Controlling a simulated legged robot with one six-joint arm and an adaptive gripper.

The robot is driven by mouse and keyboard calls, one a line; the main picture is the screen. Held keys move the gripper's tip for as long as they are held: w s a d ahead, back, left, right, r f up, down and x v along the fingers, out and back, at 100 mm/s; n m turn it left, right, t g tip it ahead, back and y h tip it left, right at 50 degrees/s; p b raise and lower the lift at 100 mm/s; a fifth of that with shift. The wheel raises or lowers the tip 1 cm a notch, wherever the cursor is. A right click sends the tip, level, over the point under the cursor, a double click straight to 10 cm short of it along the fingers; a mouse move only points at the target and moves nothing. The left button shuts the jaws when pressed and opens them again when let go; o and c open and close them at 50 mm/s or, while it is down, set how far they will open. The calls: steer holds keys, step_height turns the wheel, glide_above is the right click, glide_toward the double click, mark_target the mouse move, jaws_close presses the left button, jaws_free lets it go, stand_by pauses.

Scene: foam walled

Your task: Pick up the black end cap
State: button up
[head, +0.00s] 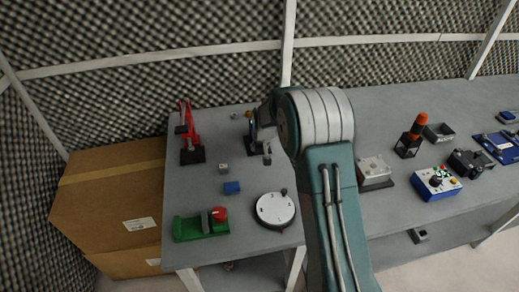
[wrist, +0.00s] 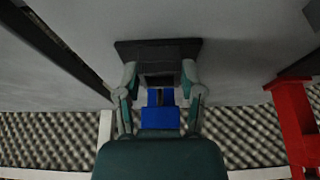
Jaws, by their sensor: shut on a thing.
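My gripper (wrist: 159,80) reaches up from the bottom of the wrist view, with one fingertip on each side of a black piece. In the head view my gripper (head: 266,148) is over the back of the grey bench, partly hidden by my arm, and the cap is not clear there.
The grey bench (head: 210,255) also carries a red-and-black stand (head: 190,135), a small blue block (head: 231,188), a green fixture (head: 201,227), a white round device (head: 274,209) and a blue control box (head: 437,185). Foam walls stand behind. A cardboard box (head: 110,205) is at left.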

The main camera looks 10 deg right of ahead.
steer(key=s+d+r, duration=0.6)
steer(key=s+r, duration=0.5)
steer(key=s, duration=0.1)
steer(key=shift+s+r, duration=0.35)
steer(key=shift+r, duration=0.05)
stand_by(1.0)
steer(key=shift+s, duration=0.1)
